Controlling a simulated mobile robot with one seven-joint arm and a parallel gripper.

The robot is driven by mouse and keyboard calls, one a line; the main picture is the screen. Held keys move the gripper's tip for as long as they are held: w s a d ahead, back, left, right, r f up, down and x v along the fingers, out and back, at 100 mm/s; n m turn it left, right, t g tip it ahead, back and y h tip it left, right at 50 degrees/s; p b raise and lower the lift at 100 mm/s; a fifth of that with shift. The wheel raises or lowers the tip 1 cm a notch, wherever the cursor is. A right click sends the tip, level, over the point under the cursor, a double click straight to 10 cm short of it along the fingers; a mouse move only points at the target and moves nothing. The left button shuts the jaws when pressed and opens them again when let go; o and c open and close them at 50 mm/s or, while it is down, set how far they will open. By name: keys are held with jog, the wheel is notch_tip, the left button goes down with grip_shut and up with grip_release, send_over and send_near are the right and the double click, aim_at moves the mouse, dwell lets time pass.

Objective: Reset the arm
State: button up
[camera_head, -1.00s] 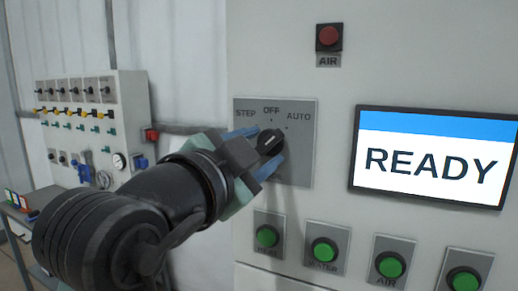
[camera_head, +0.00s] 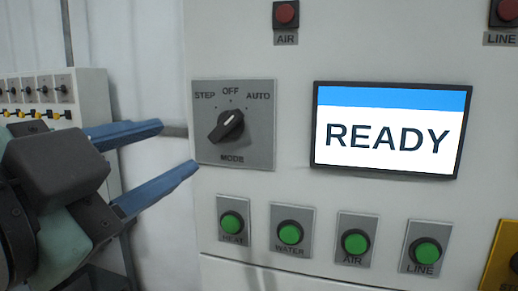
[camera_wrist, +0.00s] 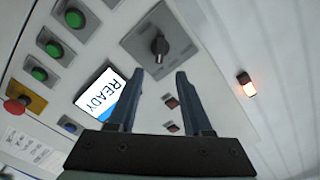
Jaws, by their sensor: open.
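My gripper (camera_head: 162,158) is at the left of the head view, with its two blue fingers spread apart and nothing between them. It stands clear of the panel, left of the black MODE knob (camera_head: 227,126). The knob sits on a grey plate marked STEP, OFF and AUTO, and its white mark points up and to the right, towards AUTO. In the wrist view, my gripper (camera_wrist: 152,98) is open and empty, with the knob (camera_wrist: 159,46) beyond the fingertips.
A screen (camera_head: 388,129) reading READY is right of the knob. Green buttons (camera_head: 290,233) line the panel below, and a red AIR light (camera_head: 286,14) is above. Another switch panel (camera_head: 90,95) stands behind my gripper on the left. A lit orange lamp (camera_wrist: 247,88) shows in the wrist view.

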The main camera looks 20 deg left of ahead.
jog(key=shift+s, duration=0.4)
jog(key=w+d+r+n+t, duration=0.4)
jog(key=w+d+n+t, duration=0.1)
jog(key=d, duration=0.3)
jog(key=s+d+r+n+t, duration=0.3)
jog(key=s+d+n+t, duration=0.1)
jog(key=d, duration=0.4)
jog(key=shift+d+r+n+y, duration=0.25)
jog(key=shift+d+n+y, duration=0.05)
dwell(0.4)
